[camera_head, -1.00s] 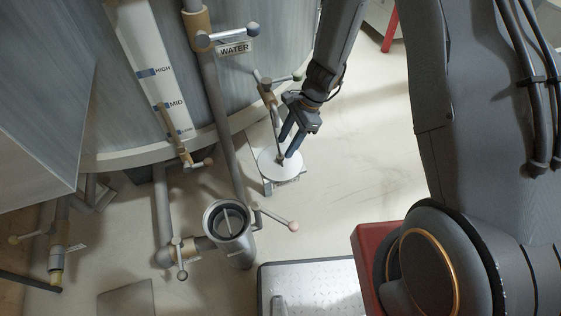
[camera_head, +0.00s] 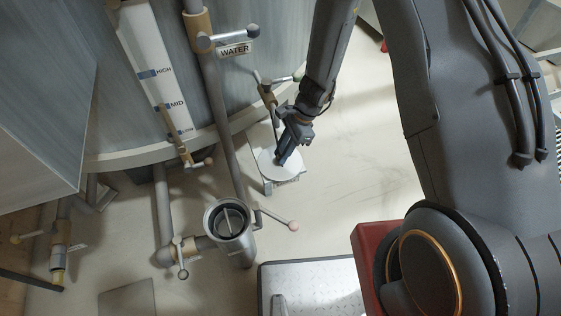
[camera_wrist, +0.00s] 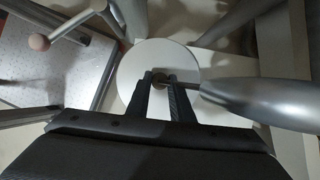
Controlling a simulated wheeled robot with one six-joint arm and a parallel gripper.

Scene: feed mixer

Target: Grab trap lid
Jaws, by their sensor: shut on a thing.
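The trap lid is a round white disc (camera_head: 282,166) on a small stand beside the tank. In the wrist view the disc (camera_wrist: 184,60) lies below my fingers, with a small brownish knob (camera_wrist: 159,82) at its middle. My gripper (camera_head: 284,154) points down at the disc. In the wrist view my gripper (camera_wrist: 160,80) has its two dark fingers on either side of the knob, shut on it. The fingers hide part of the knob and disc. The lid appears level and still at its stand.
An open grey trap pipe (camera_head: 228,222) with a side handle ending in a pink ball (camera_head: 293,225) stands left of the lid. A metal-topped platform (camera_head: 330,285) is in front. The tank with a WATER label (camera_head: 235,49) and valve pipes stands behind. Open floor lies to the right.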

